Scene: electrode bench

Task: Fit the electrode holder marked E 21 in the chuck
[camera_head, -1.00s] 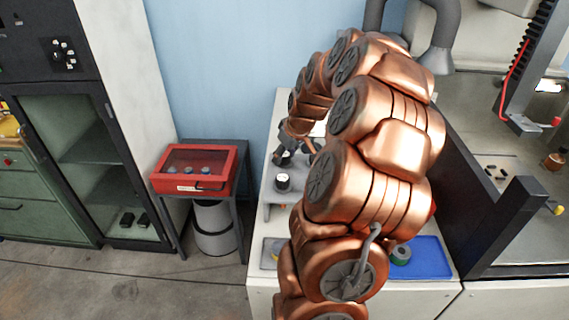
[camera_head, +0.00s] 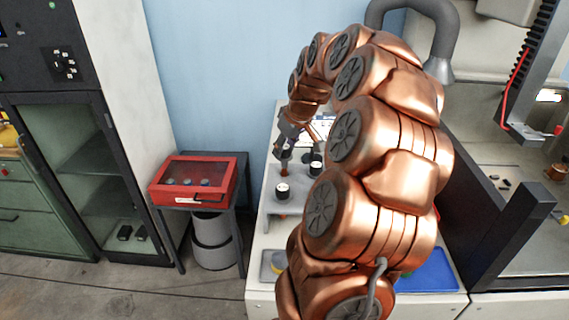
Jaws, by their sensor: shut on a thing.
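My gripper (camera_head: 284,152) is at the rack on the white bench, shut on a dark electrode holder (camera_head: 284,168) whose lower end is hard to make out. I cannot tell whether it still touches the rack. Two other holders with pale round tops stand close by, one in front (camera_head: 282,190) and one to the right (camera_head: 316,160). The markings are too small to read, so I cannot tell which is E 21. The machine with its upright head (camera_head: 525,130) is at the right; I cannot make out the chuck clearly.
My arm hides much of the bench. A blue tray (camera_head: 440,277) lies right of it. A red glass-topped case (camera_head: 192,182) stands on a stand at the left, beside a dark glass-door cabinet (camera_head: 85,165). A dark frame (camera_head: 500,235) edges the machine's work area.

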